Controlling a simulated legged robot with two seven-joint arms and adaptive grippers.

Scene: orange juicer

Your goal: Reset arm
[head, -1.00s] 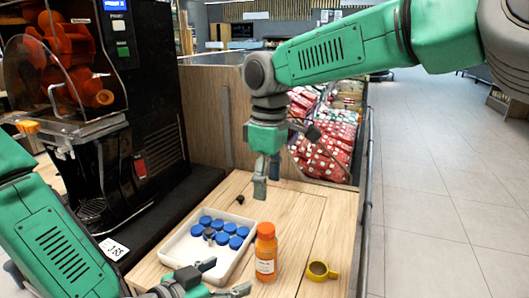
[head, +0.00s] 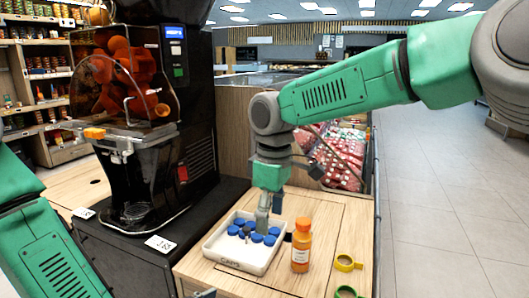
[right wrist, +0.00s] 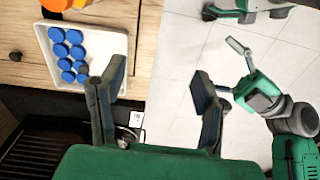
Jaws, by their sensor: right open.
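My right gripper (head: 268,212) is open and empty, pointing down in front of the back right part of the white tray (head: 222,259). Its two fingers stand wide apart in the right wrist view (right wrist: 157,78). The head view does not show its height above the tray clearly. My left gripper is mostly below the head view's bottom edge, with only a dark tip (head: 205,293) showing. In the right wrist view the left gripper (right wrist: 228,66) has its fingers spread, with nothing between them.
Several blue caps (head: 256,238) lie in the tray. An orange-capped bottle (head: 301,252) stands right of it, with a yellow cup (head: 345,263) and a green ring-shaped item (head: 347,292) further right. The black juicer (head: 190,110) stands left. Open floor (head: 450,200) lies right.

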